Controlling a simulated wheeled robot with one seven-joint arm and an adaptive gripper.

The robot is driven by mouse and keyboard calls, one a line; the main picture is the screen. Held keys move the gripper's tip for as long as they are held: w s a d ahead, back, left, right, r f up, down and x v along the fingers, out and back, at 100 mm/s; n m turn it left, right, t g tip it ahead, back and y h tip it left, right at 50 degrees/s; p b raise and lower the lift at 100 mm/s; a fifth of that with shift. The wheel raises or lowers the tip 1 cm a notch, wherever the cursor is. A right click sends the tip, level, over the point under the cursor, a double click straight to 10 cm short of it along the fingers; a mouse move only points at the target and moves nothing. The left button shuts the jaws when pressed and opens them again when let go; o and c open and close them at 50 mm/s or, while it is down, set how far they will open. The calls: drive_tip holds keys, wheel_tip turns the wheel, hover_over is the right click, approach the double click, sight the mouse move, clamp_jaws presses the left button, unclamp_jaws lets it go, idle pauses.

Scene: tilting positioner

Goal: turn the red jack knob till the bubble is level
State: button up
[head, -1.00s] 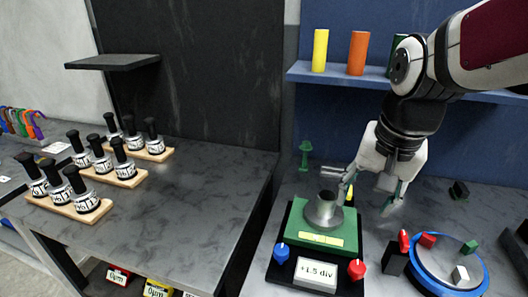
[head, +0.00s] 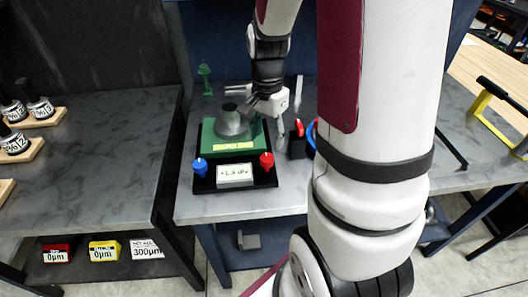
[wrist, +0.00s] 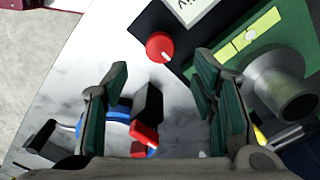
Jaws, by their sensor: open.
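The tilting positioner is a green plate (head: 207,142) on a black base, with a grey metal cylinder (head: 232,121) on top. The red jack knob (head: 267,160) is at its front right corner; it also shows in the wrist view (wrist: 160,46), with a white pointer mark. A yellow level strip (head: 233,146) lies on the plate's front; its bubble is too small to read. The white display (head: 235,173) seems to read +1.5 div. My gripper (head: 264,124) is open and empty, above and behind the red knob. In the wrist view the knob lies beyond the fingertips (wrist: 160,72), between their lines.
A blue knob (head: 200,166) sits at the base's front left. A black block (wrist: 148,101), a red piece (wrist: 145,134) and a blue-rimmed turntable (wrist: 118,112) are close right of the positioner. A green stand (head: 205,78) is behind. Bare bench lies in front.

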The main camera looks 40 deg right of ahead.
sight(267, 157)
wheel_tip(267, 157, down, 7)
drive_tip(key=shift+f, duration=0.15)
drive_tip(key=shift+c, duration=0.4)
drive_tip(key=c, duration=1.1)
